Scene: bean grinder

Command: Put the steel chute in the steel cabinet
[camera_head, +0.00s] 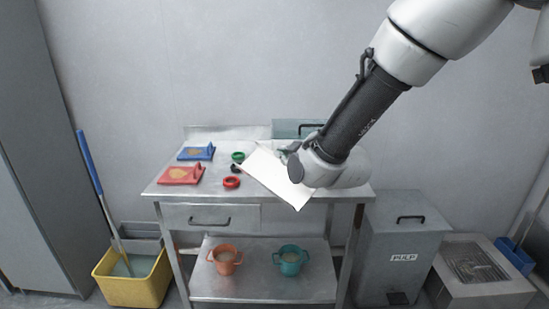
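A pale, bright flat piece, which looks like the steel chute (270,176), shows slanted above the right part of the steel table, its lower end reaching past the front edge. My gripper (291,150) is at the chute's right side, mostly hidden behind my wrist. I cannot see whether its fingers are closed on the chute. A tall grey steel cabinet (40,150) stands at the far left, its front plain and seemingly closed.
The table (215,190) holds blue (196,153) and red boards (181,175), green (238,157) and red rings (231,182). Orange (225,261) and teal cups (291,261) stand on its shelf. A yellow mop bucket (132,284) stands between cabinet and table; a PULP bin (402,240) stands right.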

